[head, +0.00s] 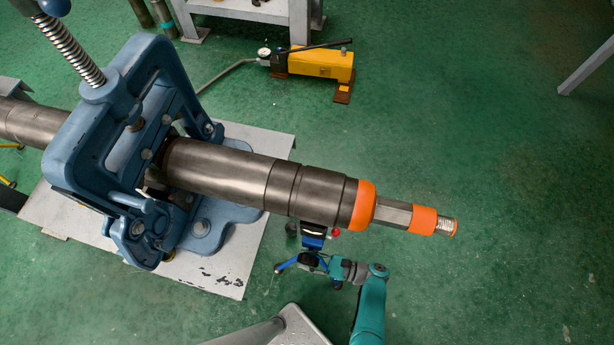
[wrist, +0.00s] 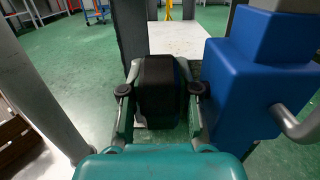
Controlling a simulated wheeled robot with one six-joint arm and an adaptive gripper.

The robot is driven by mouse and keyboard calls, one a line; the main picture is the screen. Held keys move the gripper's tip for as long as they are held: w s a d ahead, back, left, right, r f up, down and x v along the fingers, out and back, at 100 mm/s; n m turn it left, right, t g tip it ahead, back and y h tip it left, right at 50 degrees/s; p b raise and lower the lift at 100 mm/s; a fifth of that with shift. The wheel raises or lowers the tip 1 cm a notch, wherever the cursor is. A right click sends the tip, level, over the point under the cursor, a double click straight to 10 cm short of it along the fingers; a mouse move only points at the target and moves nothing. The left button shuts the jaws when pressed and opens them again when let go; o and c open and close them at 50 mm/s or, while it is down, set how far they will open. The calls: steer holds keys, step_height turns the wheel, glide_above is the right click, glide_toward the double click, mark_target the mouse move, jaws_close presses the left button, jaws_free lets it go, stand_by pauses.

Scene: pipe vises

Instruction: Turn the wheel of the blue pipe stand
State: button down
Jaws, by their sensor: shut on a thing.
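The blue pipe stand (head: 313,242) is under the pipe near its orange band in the head view, mostly hidden by the pipe. Its bright blue body (wrist: 245,90) fills the right of the wrist view, with a grey bar sticking out at the right. A thick black part (wrist: 157,92), which looks like the wheel seen edge-on, sits between my fingers in the wrist view. My gripper (wrist: 160,91) is shut on it, one finger on each side. In the head view my gripper (head: 312,262) is small, just below the stand, and its fingertips are hard to make out.
A large blue-grey vise (head: 95,125) on a pale plate (head: 222,277) clamps the long steel pipe (head: 225,170). The pipe reaches right over the stand. A yellow pump (head: 325,64) lies on the floor behind. A grey frame (head: 285,325) is near my arm. Green floor at right is free.

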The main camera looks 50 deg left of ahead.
stand_by(0.4)
steer(key=c, duration=1.1)
jaws_free()
steer(key=shift+v, duration=3.75)
